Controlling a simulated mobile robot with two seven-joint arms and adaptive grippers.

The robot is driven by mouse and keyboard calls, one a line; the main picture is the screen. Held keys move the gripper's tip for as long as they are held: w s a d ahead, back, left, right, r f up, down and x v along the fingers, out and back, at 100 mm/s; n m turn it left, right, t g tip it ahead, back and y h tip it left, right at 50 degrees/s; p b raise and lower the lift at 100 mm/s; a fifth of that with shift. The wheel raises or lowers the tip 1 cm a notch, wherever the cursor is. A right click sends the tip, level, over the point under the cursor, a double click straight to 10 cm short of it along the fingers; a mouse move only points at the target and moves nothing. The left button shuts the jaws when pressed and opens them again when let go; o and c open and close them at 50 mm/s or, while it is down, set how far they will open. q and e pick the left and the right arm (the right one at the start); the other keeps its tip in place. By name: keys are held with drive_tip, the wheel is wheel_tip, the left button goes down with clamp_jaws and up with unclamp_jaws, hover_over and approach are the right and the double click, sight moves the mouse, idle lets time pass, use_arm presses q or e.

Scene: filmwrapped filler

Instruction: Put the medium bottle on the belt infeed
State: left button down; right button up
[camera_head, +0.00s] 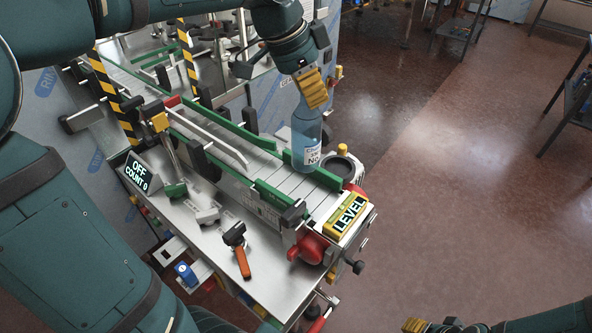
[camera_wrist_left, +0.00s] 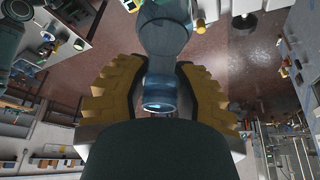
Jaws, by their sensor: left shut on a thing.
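The medium bottle (camera_head: 306,142) is clear blue with a white label. It stands roughly upright over the near end of the conveyor belt (camera_head: 290,182), between the green guide rails. I cannot tell whether its base touches the belt. My left gripper (camera_head: 312,90) is shut on the bottle's top from above, and its yellow fingers hide the neck. In the left wrist view the bottle (camera_wrist_left: 165,40) sits between both yellow fingers of the left gripper (camera_wrist_left: 160,92). My right gripper (camera_head: 414,325) shows only as a yellow fingertip at the bottom edge; its opening is hidden.
A yellow LEVEL box (camera_head: 347,214) and red roller knob (camera_head: 308,248) sit at the belt's near end. A counter display (camera_head: 140,175) reads OFF, COUNT 0. An orange-handled tool (camera_head: 241,260) lies on the machine's steel deck. Open floor is to the right.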

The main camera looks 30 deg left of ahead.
sight(309, 134)
use_arm(q)
drive_tip(key=shift+w+a, duration=0.2)
drive_tip(key=shift+w, duration=0.1)
drive_tip(key=shift+w+f, duration=0.1)
drive_tip(key=shift+f, duration=0.15)
wheel_tip(309, 134, down, 5)
drive_tip(key=shift+f+b, duration=0.1)
drive_tip(key=shift+b, duration=0.25)
drive_tip(key=shift+f, duration=2.1)
use_arm(e)
drive_tip(key=shift+w+a+f, duration=0.25)
drive_tip(key=shift+w+f, duration=0.1)
drive_tip(key=shift+f, duration=0.25)
use_arm(q)
drive_tip(key=shift+f+b, duration=0.1)
drive_tip(key=shift+b, duration=0.2)
use_arm(e)
drive_tip(key=shift+f, duration=0.1)
use_arm(q)
drive_tip(key=c, duration=1.2)
unclamp_jaws()
drive_tip(key=shift+f, duration=0.1)
drive_tip(key=o, duration=0.5)
drive_tip(key=shift+c, duration=0.2)
